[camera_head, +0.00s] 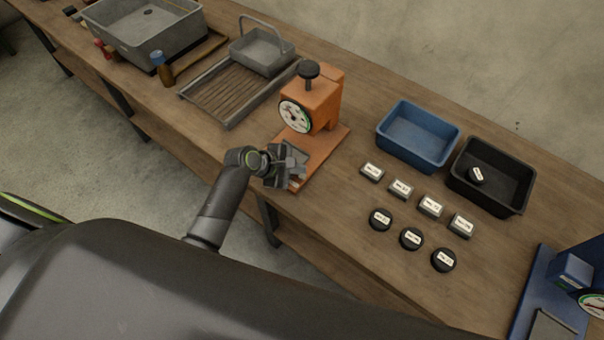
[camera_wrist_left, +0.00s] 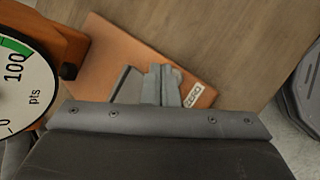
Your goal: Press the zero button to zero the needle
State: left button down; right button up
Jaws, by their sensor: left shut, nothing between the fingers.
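The orange gauge stand (camera_head: 322,105) stands on the table with a black knob on top. Its round white dial (camera_head: 296,116) faces me; the needle is too small to read. In the left wrist view only part of the dial (camera_wrist_left: 18,88) shows, and no needle is visible there. A small label reading ZERO (camera_wrist_left: 194,95) lies on the orange base plate (camera_wrist_left: 130,45). My left gripper (camera_head: 298,166) is shut and empty over the front of this plate, right beside the label. Its fingers (camera_wrist_left: 162,84) hide the spot beside the label, and I cannot tell whether they touch a button. My right gripper is out of view.
To the right are a blue bin (camera_head: 418,137), a black bin (camera_head: 492,177) with a black disc inside, several labelled blocks (camera_head: 401,189) and black discs (camera_head: 411,239). A blue gauge stand (camera_head: 570,275) is far right. A slatted tray (camera_head: 235,90) is left.

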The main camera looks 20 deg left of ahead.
aim_at(298, 176)
pick_arm(q)
jog(key=shift+f, duration=0.1)
jog(key=shift+f, duration=0.3)
jog(key=shift+f, duration=0.45)
dwell(0.6)
jog(key=shift+r+p, duration=0.85)
jog(key=shift+p, duration=0.2)
notch_tip(298, 176, up, 5)
jog(key=p, duration=0.6)
jog(key=shift+r, duration=0.1)
